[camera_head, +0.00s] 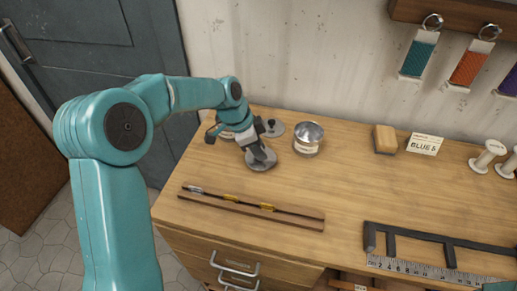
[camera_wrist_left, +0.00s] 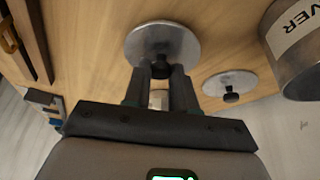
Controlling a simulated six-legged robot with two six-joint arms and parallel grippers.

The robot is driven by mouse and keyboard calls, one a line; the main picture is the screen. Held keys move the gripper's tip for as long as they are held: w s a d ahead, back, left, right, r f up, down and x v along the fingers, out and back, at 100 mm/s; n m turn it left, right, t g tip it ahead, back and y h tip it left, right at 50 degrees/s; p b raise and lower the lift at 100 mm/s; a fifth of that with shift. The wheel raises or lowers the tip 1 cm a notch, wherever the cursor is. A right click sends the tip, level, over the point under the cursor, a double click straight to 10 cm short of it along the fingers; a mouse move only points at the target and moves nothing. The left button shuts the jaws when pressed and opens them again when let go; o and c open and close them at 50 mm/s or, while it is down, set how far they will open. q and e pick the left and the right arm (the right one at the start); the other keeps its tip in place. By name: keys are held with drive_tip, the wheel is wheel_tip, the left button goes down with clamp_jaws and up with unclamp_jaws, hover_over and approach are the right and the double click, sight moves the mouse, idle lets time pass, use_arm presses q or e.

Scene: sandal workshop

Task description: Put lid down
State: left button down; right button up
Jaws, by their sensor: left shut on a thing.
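My left gripper (camera_head: 254,146) is shut on the knob of a round grey lid (camera_head: 261,161) over the left part of the workbench. The wrist view shows the dark fingers (camera_wrist_left: 161,72) closed at the black knob, with the lid's disc (camera_wrist_left: 160,40) beyond them. I cannot tell whether this lid touches the wood or hangs just above it. A second grey lid (camera_head: 274,128) with a black knob lies flat behind it; it also shows in the wrist view (camera_wrist_left: 228,84). My right gripper is not in view.
An open-looking labelled tin (camera_head: 307,140) stands right of the lids; another container (camera_head: 229,134) is partly hidden behind my gripper. A narrow rack with a rod (camera_head: 250,206) lies in front. A wooden block (camera_head: 385,139) and a dark frame (camera_head: 440,242) lie right. The bench middle is clear.

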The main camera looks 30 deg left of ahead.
use_arm(q)
drive_tip(key=shift+f, duration=0.35)
drive_tip(key=shift+f, duration=0.2)
drive_tip(key=c, duration=0.9)
unclamp_jaws()
drive_tip(key=shift+r, duration=0.1)
drive_tip(key=v, duration=1.2)
drive_tip(key=shift+r, duration=0.15)
